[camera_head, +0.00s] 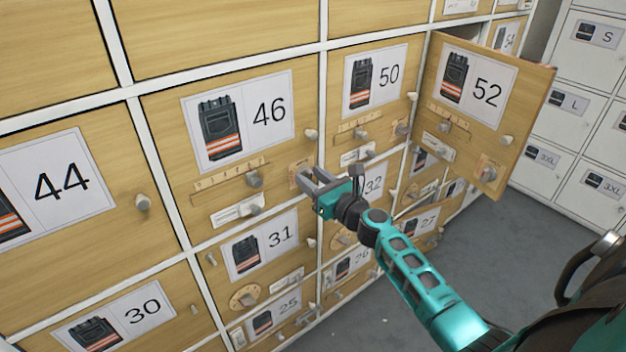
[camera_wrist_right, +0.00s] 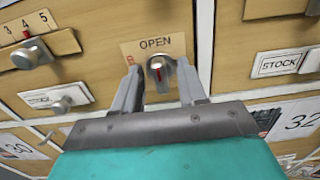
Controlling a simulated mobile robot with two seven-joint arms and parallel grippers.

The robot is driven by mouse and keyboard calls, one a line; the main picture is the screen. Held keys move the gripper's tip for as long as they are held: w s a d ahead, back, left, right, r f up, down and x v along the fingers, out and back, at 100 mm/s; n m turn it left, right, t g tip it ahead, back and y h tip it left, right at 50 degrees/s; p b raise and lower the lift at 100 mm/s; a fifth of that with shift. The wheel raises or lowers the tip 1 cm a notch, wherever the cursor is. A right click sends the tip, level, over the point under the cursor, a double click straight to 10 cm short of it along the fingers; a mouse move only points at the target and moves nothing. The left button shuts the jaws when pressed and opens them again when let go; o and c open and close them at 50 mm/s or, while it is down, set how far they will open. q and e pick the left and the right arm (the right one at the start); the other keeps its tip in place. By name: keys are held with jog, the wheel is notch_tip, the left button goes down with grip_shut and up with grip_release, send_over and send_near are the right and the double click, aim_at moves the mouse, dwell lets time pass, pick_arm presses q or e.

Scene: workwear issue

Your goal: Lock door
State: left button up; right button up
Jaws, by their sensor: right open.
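The wooden door marked 46 (camera_head: 160,150) sits flush in the white-framed locker wall, with a picture of work trousers on its card. At its lower right corner is a lock plate (camera_wrist_right: 130,50) reading OPEN, with a round grey knob (camera_wrist_right: 158,66) carrying a red mark that points roughly up and down. My right gripper (camera_head: 308,180) is open at this corner and mostly hides the knob in the head view. In the right wrist view its two fingers (camera_wrist_right: 160,90) stand on either side of the knob, with gaps showing. My left gripper is not in view.
Door 46 also has a numbered slider knob (camera_head: 254,179) and a STOCK knob (camera_wrist_right: 60,105). Door 52 (camera_head: 490,125) stands swung open at the right. Door 50 (camera_head: 345,120) is beside 46. White lockers (camera_head: 575,110) stand across a grey floor (camera_head: 480,250).

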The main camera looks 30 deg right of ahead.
jog(key=shift+w, duration=0.1)
grip_shut()
dwell(0.3)
